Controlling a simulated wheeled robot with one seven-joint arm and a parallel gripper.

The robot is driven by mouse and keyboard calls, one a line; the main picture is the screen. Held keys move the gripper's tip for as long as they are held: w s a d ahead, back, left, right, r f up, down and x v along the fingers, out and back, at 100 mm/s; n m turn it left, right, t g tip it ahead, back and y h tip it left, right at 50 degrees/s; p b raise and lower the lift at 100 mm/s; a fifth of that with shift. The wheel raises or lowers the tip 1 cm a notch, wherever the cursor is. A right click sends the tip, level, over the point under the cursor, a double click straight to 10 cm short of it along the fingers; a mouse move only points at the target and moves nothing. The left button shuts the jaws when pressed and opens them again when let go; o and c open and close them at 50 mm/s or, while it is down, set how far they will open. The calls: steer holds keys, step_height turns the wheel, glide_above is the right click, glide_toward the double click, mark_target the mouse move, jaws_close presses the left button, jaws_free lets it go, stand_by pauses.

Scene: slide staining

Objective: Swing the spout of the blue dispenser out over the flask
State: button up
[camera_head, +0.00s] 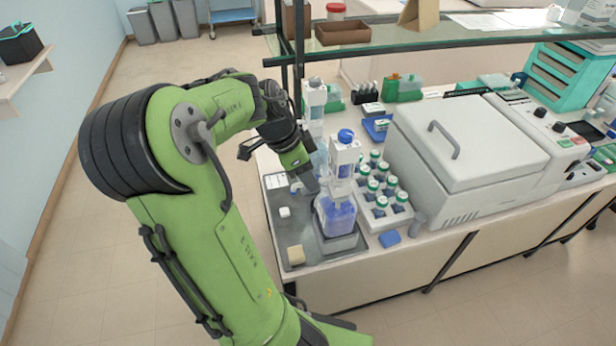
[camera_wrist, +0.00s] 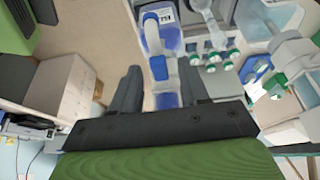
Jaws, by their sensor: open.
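The blue dispenser (camera_head: 336,216) is a bottle of blue liquid with a white pump head and a blue cap (camera_head: 346,135). It stands upright on a dark grey tray (camera_head: 282,240) near the bench's front left corner. My gripper (camera_head: 308,184) reaches down just left of it, beside its upper part. In the wrist view my gripper (camera_wrist: 162,88) has its two dark fingers apart. A blue piece (camera_wrist: 158,68) shows between them, below a labelled bluish body (camera_wrist: 160,35). I cannot tell whether the fingers touch it. I cannot clearly pick out the flask or the spout.
A second dispenser (camera_head: 315,98) stands behind. A rack of green-capped bottles (camera_head: 374,214) is close to the right, with a large grey machine (camera_head: 455,140) beyond. A glass shelf (camera_head: 420,38) crosses above the bench's back. A white block (camera_head: 284,212) and a beige block (camera_head: 295,255) lie on the tray.

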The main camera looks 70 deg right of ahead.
steer(key=shift+f, duration=0.3)
steer(key=shift+c, duration=0.3)
jaws_close()
